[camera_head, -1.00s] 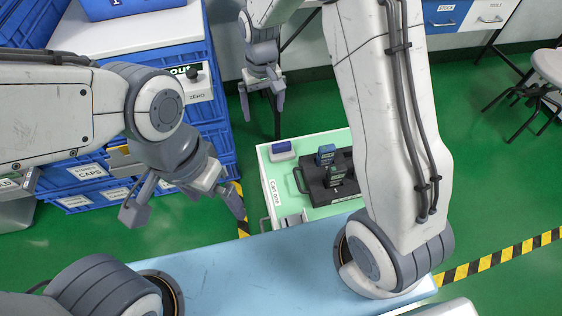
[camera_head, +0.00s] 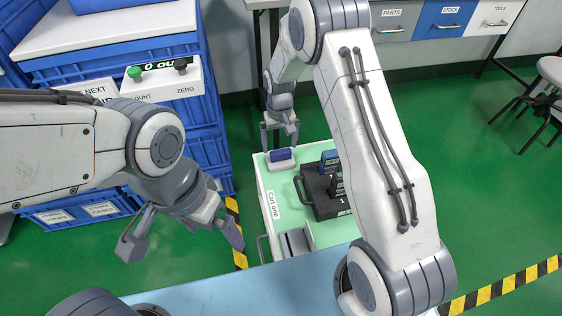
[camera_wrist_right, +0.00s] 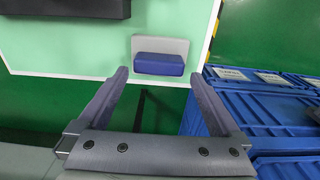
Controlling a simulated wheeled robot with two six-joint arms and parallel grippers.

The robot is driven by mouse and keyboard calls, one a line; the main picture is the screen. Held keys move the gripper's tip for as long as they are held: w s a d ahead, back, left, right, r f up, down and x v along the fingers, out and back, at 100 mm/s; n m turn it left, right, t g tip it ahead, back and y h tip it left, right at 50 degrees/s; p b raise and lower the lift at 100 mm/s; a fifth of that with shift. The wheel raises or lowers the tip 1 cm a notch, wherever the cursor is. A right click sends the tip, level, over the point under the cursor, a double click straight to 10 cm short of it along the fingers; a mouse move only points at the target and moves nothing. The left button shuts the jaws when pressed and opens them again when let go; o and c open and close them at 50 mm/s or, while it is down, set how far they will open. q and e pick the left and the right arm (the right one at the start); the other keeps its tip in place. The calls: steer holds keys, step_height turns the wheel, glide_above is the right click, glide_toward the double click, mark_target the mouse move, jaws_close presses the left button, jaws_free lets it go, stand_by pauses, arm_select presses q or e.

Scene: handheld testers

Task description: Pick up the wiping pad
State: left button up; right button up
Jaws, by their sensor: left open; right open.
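My right gripper (camera_head: 280,138) is open and empty, pointing down at the pad's far side. In the wrist view its fingers (camera_wrist_right: 158,80) stand apart on either side of the pad, with no visible contact. My left gripper (camera_head: 182,240) is open and empty, left of the cart and away from the pad.
The cart (camera_head: 276,232) also holds a black tray (camera_head: 322,205) with handheld testers (camera_head: 329,160) and a grey item near its front. Blue crates (camera_head: 165,112) stand to the left. A light blue surface (camera_head: 240,290) lies in front. My right arm hides part of the cart.

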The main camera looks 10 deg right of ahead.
mark_target(281, 151)
steer(key=f+b, duration=0.1)
steer(key=f, duration=0.1)
steer(key=f+b, duration=0.1)
steer(key=f, duration=0.1)
steer(key=shift+s+d+f, duration=0.1)
steer(key=shift+s+f, duration=0.1)
steer(key=shift+f, duration=0.05)
steer(key=shift+r, duration=0.1)
steer(key=c, duration=1.1)
step_height(281, 151, up, 10)
steer(key=p, duration=0.4)
steer(key=shift+p, duration=0.35)
steer(key=shift+c, duration=0.2)
